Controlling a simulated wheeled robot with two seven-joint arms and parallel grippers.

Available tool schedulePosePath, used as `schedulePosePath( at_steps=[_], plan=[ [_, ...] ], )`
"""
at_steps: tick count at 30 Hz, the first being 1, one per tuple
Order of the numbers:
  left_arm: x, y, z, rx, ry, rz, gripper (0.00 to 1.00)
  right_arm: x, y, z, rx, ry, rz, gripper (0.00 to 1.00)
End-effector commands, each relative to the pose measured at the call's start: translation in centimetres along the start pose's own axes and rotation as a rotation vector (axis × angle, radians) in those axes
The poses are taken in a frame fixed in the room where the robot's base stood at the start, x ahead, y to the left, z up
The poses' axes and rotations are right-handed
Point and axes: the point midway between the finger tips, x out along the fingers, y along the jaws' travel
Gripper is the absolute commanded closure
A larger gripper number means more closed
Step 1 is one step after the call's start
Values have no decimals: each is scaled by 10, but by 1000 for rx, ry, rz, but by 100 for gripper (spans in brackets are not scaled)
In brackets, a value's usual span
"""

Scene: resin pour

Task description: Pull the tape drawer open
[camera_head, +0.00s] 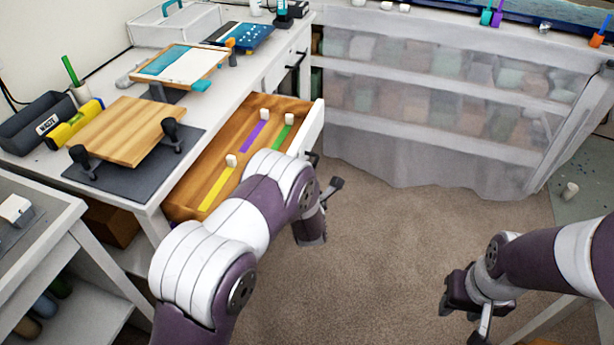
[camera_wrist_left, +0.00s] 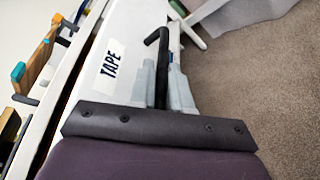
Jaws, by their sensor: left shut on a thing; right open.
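The tape drawer (camera_head: 200,190) stands pulled out from the white desk, its wooden inside in view. Yellow, purple and green strips with small white pieces lie in it. Its white front carries a "TAPE" label (camera_wrist_left: 111,63) and a black bar handle (camera_wrist_left: 163,50) in the left wrist view. My left gripper (camera_wrist_left: 162,88) is shut on this handle, its pale fingers on either side of the bar. In the head view my left arm hides part of the drawer front and most of the grip. My right gripper (camera_head: 468,305) is open and empty, low at the right, away from the drawer.
A wooden board (camera_head: 127,128) with black clamps lies on a dark mat on the desk. A closed drawer handle (camera_head: 296,60) shows farther back. A plastic-covered shelf (camera_head: 430,100) stands behind. Carpeted floor (camera_head: 385,240) between my arms is clear.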

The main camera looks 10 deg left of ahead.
Motion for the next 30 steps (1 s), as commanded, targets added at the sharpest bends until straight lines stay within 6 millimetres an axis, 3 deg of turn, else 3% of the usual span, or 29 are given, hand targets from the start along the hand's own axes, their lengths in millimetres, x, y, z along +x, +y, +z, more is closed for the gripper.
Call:
schedulePosePath(
  at_steps=[1, 3, 14, 24, 30],
  plan=[
    [0, -1, -1, 1, 2, -3, 80, 0, 0, 0, 0, 0, 0, 57],
    [0, -1, -1, 1, 2, -2, 62, 0, 0, 0, 0, 0, 0, 57],
    [-8, 0, 0, 1, 0, -2, 62, 0, 0, 0, 0, 0, 0, 57],
    [-94, -1, 0, 2, -2, -4, 62, -1, 0, 0, 0, 0, 0, 57],
    [-123, -1, 0, 1, 0, -3, 62, -1, 0, 0, 0, 0, 0, 57]
  ],
)
